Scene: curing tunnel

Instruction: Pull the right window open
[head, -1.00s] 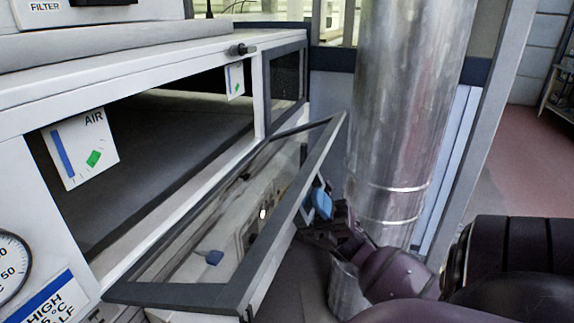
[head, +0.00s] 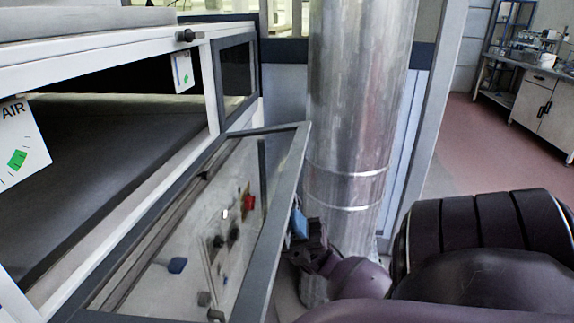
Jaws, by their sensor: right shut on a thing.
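The window with a dark grey frame (head: 270,232) is swung outward and down from the opening in the white tunnel wall, leaving a wide gap above it. Its clear glass shows a panel with several knobs behind it. A blue handle (head: 299,222) sits on the outer side of the frame, near its far end. My right gripper (head: 304,240) is shut on the blue handle, with its fingers partly hidden by the frame and handle. My left gripper is not in view.
A thick metal duct (head: 350,110) stands close beyond my right gripper. A white AIR gauge card (head: 20,150) hangs at the left of the opening (head: 100,170). A workbench (head: 540,95) stands far right, with clear red floor (head: 470,130) before it.

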